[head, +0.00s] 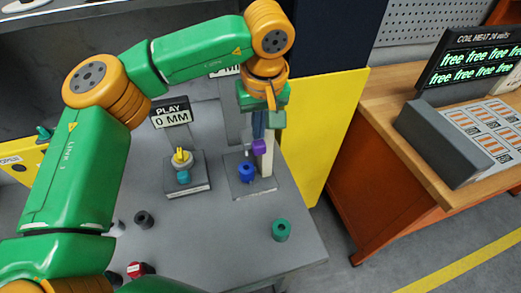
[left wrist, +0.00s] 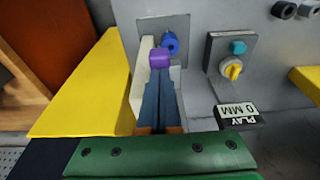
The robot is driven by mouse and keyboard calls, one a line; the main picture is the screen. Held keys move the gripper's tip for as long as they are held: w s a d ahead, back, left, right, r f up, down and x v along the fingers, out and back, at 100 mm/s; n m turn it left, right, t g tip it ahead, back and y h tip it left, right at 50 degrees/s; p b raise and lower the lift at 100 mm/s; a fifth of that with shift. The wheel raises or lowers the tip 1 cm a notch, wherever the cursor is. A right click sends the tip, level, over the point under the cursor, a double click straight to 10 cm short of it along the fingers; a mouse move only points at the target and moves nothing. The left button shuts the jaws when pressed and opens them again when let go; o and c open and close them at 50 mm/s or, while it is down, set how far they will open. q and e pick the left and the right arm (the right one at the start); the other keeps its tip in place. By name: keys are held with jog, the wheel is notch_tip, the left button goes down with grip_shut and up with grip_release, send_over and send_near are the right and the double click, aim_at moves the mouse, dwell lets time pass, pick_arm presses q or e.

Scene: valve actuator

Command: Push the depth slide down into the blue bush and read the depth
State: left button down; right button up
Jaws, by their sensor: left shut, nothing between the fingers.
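The purple depth slide (head: 259,146) sits on a cream upright post (head: 268,160) on a grey plate. The blue bush (head: 246,170) stands on the plate beside the post, lower than the slide. My left gripper (head: 258,134) points down just above the slide, its fingers shut and empty. In the left wrist view the shut fingers (left wrist: 159,82) end at the purple slide (left wrist: 159,58), with the blue bush (left wrist: 170,43) beyond. I cannot tell whether the fingertips touch the slide. A depth display (head: 225,72) behind is mostly hidden by my arm. My right gripper is not in view.
A fixture with a yellow knob (head: 182,157) and a teal part stands left, under a display (head: 171,113) reading "PLAY 0 MM". A green bush (head: 281,230) and a dark bush (head: 144,219) stand on the grey table. A yellow panel (head: 330,130) rises close on the right.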

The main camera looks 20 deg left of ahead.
aim_at(260, 145)
pick_arm(q)
jog(key=shift+f+b, duration=2.5)
jog(key=shift+f, duration=0.8)
notch_tip(260, 145, up, 9)
jog(key=p, duration=0.8)
jog(key=shift+r+p, duration=0.15)
jog(key=shift+p, duration=0.15)
jog(key=shift+f, duration=0.2)
